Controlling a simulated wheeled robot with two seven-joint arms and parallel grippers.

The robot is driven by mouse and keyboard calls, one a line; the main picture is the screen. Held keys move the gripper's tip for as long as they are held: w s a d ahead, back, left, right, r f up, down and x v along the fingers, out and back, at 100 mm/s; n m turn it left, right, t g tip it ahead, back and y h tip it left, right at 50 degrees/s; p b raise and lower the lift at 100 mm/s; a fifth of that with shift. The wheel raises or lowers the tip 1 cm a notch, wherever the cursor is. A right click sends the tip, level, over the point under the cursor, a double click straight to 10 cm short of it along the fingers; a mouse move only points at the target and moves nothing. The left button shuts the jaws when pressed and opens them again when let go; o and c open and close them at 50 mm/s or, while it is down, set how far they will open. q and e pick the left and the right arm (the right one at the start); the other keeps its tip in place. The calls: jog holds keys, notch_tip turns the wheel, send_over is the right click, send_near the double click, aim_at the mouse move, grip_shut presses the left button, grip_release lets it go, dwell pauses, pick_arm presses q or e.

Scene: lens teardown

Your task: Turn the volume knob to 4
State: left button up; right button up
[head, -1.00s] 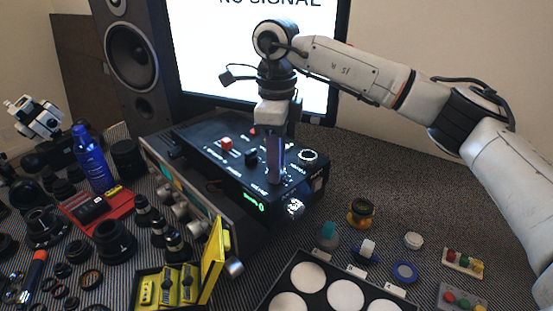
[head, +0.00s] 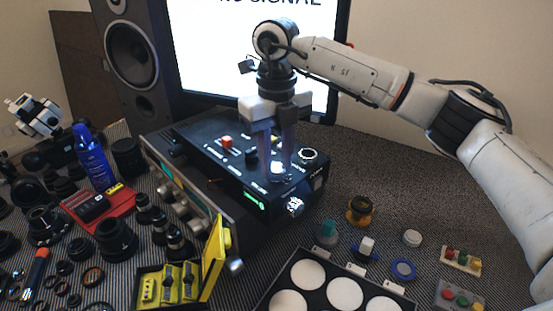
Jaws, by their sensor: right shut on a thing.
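A black control box (head: 215,165) with knobs, a red button and white lettering stands in the middle of the table. A pale, shiny knob (head: 278,172) sits on its top near the right front, close to lettering too small to read surely. My right gripper (head: 277,170) points straight down, with its two dark fingers on either side of this knob, shut on it. The fingers partly hide the knob, and its pointer position cannot be read. A small green display (head: 253,203) glows on the box's front; its figure is unclear.
Another silver knob (head: 308,155) lies right of the gripper. A screen (head: 215,60) and speaker (head: 132,60) stand behind. An open yellow box (head: 213,262), a blue bottle (head: 91,158), lens parts and a tray of white discs (head: 345,292) crowd the front.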

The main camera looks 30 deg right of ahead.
aim_at(277, 167)
jog(key=shift+r+m, duration=0.1)
jog(key=shift+m, duration=0.2)
dwell(0.4)
jog(key=o, duration=1)
jog(key=shift+o, duration=0.2)
notch_tip(277, 167, up, 10)
jog(key=shift+r, duration=0.1)
